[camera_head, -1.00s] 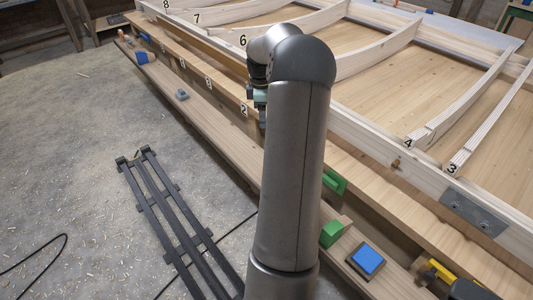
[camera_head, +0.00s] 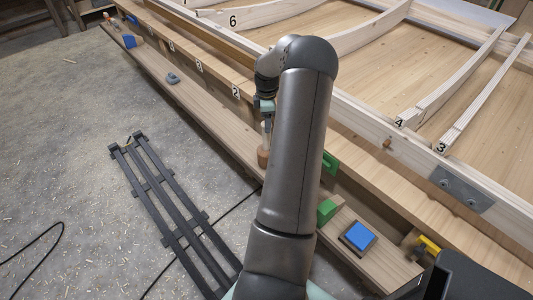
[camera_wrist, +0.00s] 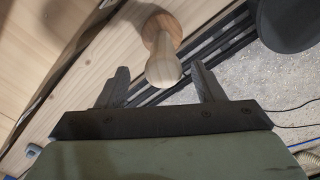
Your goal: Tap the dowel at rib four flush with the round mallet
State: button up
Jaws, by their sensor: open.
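The round mallet (camera_head: 263,157) stands on the lower plank beside the frame, its brown wooden head low and its pale handle pointing up. In the wrist view the mallet handle's end (camera_wrist: 163,71) lies between the two dark fingers, with the round head beyond it. My gripper (camera_wrist: 160,76) is open, with visible gaps beside the handle. In the head view my gripper (camera_head: 266,108) is just above the mallet, partly hidden by my arm. The dowel (camera_head: 387,143) is a small brown peg sticking out of the frame's side rail, below the rib marked four (camera_head: 414,115).
Rib three (camera_head: 460,130) runs beside rib four. A metal plate (camera_head: 461,188) is fixed to the rail. A green block (camera_head: 326,211), a blue-topped block (camera_head: 358,236) and a yellow-handled tool (camera_head: 428,245) lie on the plank. A black rack (camera_head: 165,205) lies on the floor.

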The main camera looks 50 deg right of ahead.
notch_tip(320, 180, down, 5)
jog(key=shift+a+r, duration=0.1)
jog(key=shift+a, duration=0.05)
grip_shut()
jog(key=shift+r, duration=0.15)
